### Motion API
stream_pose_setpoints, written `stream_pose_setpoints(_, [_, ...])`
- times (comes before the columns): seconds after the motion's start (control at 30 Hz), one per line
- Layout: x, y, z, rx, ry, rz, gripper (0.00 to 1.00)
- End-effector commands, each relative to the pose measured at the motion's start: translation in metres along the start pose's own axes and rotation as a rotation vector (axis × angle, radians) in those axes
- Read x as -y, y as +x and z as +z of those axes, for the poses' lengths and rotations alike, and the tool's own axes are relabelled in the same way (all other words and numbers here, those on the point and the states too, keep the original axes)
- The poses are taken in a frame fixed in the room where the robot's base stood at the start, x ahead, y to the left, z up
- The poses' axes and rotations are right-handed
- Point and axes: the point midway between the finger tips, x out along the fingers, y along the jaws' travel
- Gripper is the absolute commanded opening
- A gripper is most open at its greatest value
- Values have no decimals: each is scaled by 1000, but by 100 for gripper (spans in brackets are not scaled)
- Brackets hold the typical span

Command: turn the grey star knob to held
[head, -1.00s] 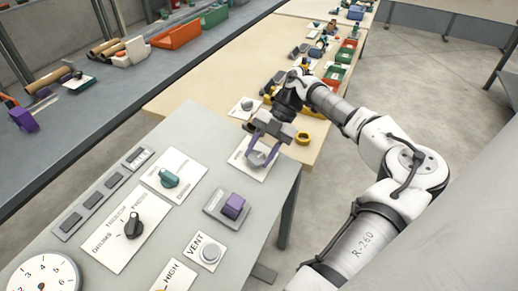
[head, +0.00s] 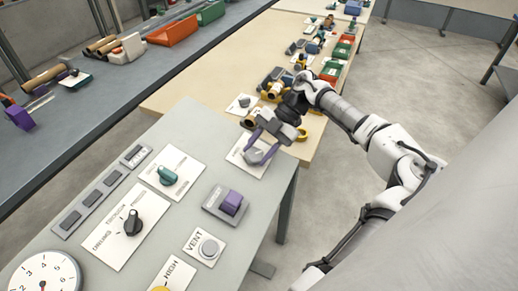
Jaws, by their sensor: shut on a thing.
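The grey star knob (head: 256,156) sits on a white label plate (head: 236,152) at the far right corner of the grey panel table. My gripper (head: 258,150) reaches in from the far right, its purple fingers shut on the knob. The fingers and gripper body cover part of the knob and its plate. The lettering on the plate is too small and too covered to read, so which mark the knob points at cannot be told.
On the grey panel (head: 190,112) stand a teal knob (head: 168,175), a black knob (head: 132,222), a purple switch (head: 232,202) and a grey VENT button (head: 209,249). A wooden table (head: 215,70) with several parts lies beyond. A dark bench (head: 110,95) runs along the left.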

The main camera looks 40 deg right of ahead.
Motion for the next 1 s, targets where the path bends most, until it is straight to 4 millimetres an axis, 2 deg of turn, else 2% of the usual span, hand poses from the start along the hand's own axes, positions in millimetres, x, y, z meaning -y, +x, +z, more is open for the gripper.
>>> stream_pose_setpoints(0.03, [0, 0, 0, -1, 2, 2, 44])
stream_pose_setpoints(0.17, [0, 0, 0, -1, 1, 1, 61])
stream_pose_setpoints(0.43, [0, 0, 0, -1, 0, 0, 62])
stream_pose_setpoints(0.57, [0, -6, 1, 1, 0, 0, 62])
stream_pose_setpoints(0.67, [0, -20, 2, 2, 0, 2, 62])
stream_pose_setpoints(1.0, [0, -94, 2, 3, 1, 2, 62])
